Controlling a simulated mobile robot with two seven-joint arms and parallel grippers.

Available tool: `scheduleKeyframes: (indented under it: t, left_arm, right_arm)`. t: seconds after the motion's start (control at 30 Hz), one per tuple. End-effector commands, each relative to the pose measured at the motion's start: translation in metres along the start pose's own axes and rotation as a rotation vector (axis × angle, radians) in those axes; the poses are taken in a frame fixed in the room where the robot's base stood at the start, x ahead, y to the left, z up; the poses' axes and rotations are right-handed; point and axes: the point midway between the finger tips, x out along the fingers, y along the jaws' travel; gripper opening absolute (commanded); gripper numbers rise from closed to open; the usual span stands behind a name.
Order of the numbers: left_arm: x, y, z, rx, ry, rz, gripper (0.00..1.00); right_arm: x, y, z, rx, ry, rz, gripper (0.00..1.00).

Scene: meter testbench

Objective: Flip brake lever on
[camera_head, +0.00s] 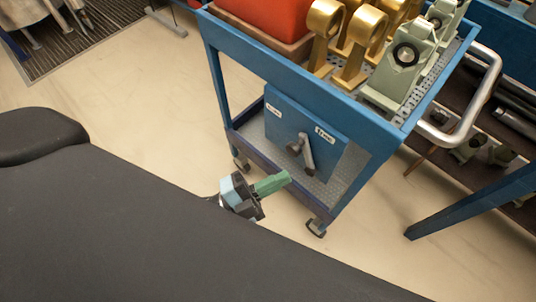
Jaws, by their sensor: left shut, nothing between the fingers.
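The brake lever (307,155) is a short grey bar with a dark knob, mounted on a blue panel (330,152) on the side of the blue cart. The panel has two white labels, one at its upper left and one at upper right; the right one seems to read "Free" and the left one is too small to read surely. The lever's bar points down and slightly right. My left gripper (286,178), with green fingers, is shut and empty. It appears just below and left of the lever, with a visible gap in the picture. My right gripper is out of view.
The blue cart (222,75) stands on casters and carries gold brackets (356,48), pale green mounts (400,75) and a red bin (268,18). A metal push handle (481,95) is at its right. Pale floor (140,110) is clear on the left.

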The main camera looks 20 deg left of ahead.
Motion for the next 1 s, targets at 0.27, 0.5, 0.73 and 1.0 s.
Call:
scheduleKeyframes:
  t: [0.27, 0.5, 0.73, 1.0]
  left_arm:
    - [0.055, -0.002, -0.001, 0.001, 0.003, -0.004, 0.00]
    - [0.054, 0.001, 0.025, 0.003, -0.001, 0.003, 0.00]
    - [0.050, 0.000, 0.037, 0.001, 0.000, 0.001, 0.00]
    - [0.049, 0.000, 0.038, 0.000, 0.000, 0.000, 0.00]
  right_arm:
    - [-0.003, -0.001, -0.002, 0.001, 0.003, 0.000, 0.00]
    - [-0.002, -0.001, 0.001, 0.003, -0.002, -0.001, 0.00]
    - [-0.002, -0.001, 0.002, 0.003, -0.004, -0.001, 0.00]
    - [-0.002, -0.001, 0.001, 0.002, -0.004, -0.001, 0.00]
